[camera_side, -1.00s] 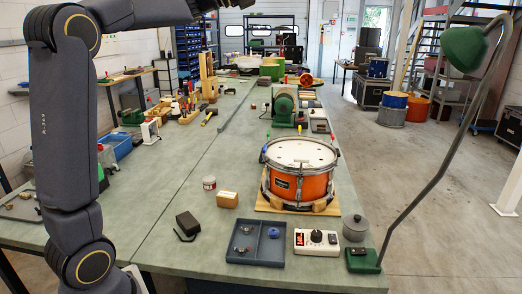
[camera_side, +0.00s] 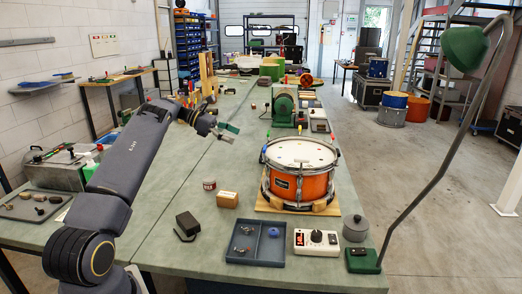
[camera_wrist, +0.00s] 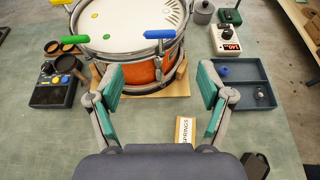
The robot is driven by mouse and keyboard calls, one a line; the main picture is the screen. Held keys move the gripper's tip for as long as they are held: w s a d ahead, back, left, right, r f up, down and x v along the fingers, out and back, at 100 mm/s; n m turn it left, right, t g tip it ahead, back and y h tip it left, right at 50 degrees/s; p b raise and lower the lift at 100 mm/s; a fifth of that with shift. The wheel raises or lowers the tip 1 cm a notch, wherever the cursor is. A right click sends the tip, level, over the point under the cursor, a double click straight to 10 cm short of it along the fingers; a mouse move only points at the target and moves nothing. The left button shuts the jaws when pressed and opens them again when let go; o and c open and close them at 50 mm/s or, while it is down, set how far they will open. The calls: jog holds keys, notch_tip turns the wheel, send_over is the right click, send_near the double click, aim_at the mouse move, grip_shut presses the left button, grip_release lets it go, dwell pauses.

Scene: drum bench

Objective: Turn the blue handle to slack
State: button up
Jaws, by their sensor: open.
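The drum (camera_side: 300,185) has an orange shell and a white head and stands on a wooden board (camera_side: 262,204). In the wrist view the blue handle (camera_wrist: 160,34) lies level across the picture at the near rim of the drum (camera_wrist: 142,70). A yellow handle (camera_wrist: 75,39) and a green handle (camera_wrist: 68,5) are on the rim to its left. My gripper (camera_side: 231,133) is in the air left of the drum in the side view. In the wrist view its fingers (camera_wrist: 160,84) are wide apart and empty, short of the blue handle and not touching it.
A small springs box (camera_wrist: 185,131) and a blue-grey tray (camera_wrist: 240,101) stand near the drum. A white box with a knob (camera_side: 316,242) and a grey lidded pot (camera_side: 355,228) stand in front of it. A green lamp (camera_side: 464,48) arches at the right. The bench left of the drum is mostly clear.

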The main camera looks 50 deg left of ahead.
aim_at(265, 147)
jog(key=x, duration=1.2)
jog(key=shift+w+d, duration=0.25)
jog(key=shift+c, duration=0.3)
jog(key=c, duration=1.1)
jog(key=shift+r+n+t, duration=0.1)
jog(key=shift+n+t, duration=0.2)
